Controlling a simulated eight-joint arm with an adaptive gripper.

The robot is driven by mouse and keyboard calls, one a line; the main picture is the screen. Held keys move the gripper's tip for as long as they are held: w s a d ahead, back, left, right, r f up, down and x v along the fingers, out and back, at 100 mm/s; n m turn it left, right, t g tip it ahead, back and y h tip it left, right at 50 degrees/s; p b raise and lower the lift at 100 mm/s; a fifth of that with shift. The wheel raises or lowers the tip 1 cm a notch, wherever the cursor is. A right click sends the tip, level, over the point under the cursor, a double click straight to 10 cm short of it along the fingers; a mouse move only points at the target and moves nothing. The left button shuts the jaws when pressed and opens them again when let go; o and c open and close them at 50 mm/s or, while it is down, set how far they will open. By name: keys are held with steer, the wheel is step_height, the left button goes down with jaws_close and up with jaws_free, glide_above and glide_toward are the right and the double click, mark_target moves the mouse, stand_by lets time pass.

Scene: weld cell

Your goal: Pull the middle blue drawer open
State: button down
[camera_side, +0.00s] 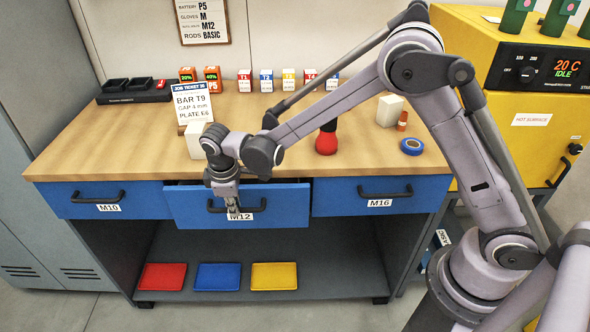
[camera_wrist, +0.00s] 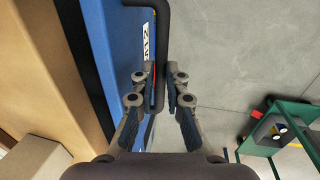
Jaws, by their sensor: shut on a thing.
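The middle blue drawer (camera_side: 288,205), labelled M12, stands out from the workbench front, with a dark gap showing above its front. Its black bar handle (camera_side: 252,209) is partly hidden by my gripper (camera_side: 233,211). In the wrist view, my gripper (camera_wrist: 162,88) is shut on the black handle (camera_wrist: 164,38), one finger on each side of the bar. The blue drawer front (camera_wrist: 108,50) runs along the left in that view, with part of its white label showing.
The shut drawers M10 (camera_side: 72,203) and M16 (camera_side: 335,200) flank it. On the wooden bench top (camera_side: 265,110) stand a job ticket (camera_side: 191,103), a red-based object (camera_side: 326,143) and blue tape (camera_side: 411,146). Red, blue and yellow mats lie on the lower shelf (camera_side: 330,278). A yellow oven (camera_side: 540,125) stands right.

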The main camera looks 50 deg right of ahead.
steer(key=s+a, duration=1.6)
steer(key=s, duration=0.1)
steer(key=shift+a, duration=0.4)
steer(key=c, duration=1.7)
jaws_free()
steer(key=shift+w, duration=0.1)
steer(key=shift+o, duration=0.2)
step_height(320, 180, up, 12)
steer(key=s+a, duration=0.1)
steer(key=shift+s+a, duration=0.3)
steer(key=shift+s, duration=0.05)
steer(key=w+d+r+m+t+y, duration=0.1)
steer(key=d+r+m, duration=0.1)
steer(key=d, duration=0.6)
steer(key=w+d+r+m+y, duration=0.1)
steer(key=w+d+r+m, duration=0.15)
steer(key=d, duration=0.55)
steer(key=s+d+m+t, duration=0.2)
steer(key=s+d, duration=0.1)
steer(key=d, duration=0.6)
steer(key=s+d+m+t, duration=0.2)
steer(key=s+d, duration=0.1)
steer(key=d, duration=0.5)
steer(key=shift+d+f+m+t, duration=0.3)
steer(key=shift+d+f+m, duration=0.05)
